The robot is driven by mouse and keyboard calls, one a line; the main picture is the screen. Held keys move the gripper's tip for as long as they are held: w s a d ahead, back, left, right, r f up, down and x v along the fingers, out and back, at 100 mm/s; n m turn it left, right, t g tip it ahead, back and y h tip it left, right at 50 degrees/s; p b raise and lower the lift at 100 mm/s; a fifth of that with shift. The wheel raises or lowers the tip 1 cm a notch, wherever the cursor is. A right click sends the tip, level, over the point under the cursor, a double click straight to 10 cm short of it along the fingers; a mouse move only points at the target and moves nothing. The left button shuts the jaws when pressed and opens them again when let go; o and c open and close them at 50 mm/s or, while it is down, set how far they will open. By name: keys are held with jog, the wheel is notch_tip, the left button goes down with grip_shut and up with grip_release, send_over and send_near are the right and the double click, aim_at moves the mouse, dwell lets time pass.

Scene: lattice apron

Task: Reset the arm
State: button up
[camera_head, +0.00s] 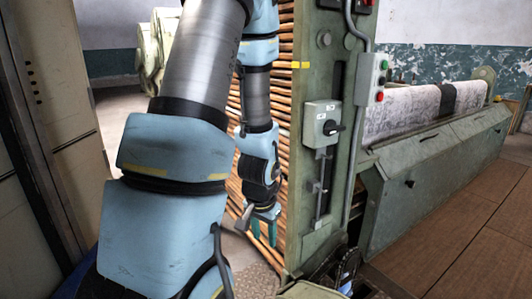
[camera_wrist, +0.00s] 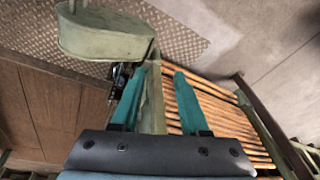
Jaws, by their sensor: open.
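My gripper (camera_head: 264,230) hangs low in the head view, fingers pointing down, beside the green machine post and in front of the slatted wooden rack. My arm is bent and fills the left and middle of that view. In the wrist view my gripper (camera_wrist: 160,73) shows two teal fingers held apart. Nothing is held between them; a green post edge and wooden slats show behind them.
The green post (camera_head: 310,180) carries a switch box (camera_head: 322,124) and a button box (camera_head: 377,78). Wooden slats (camera_head: 283,100) stand close behind my arm. A long green machine (camera_head: 430,175) with a pale roll (camera_head: 405,108) extends right. Brown floor (camera_head: 470,240) is clear at right.

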jog(key=s+a+r+n+g, duration=0.1)
jog(key=s+a+r+n, duration=0.15)
jog(key=r, duration=0.35)
jog(key=s+a+r+n, duration=0.2)
jog(key=a+r+n, duration=0.15)
jog(key=r, duration=0.25)
notch_tip(320, 180, up, 20)
jog(key=p, duration=2)
jog(key=shift+w+a+m+p, duration=0.15)
jog(key=shift+w+m+p, duration=0.15)
jog(key=shift+p, duration=0.1)
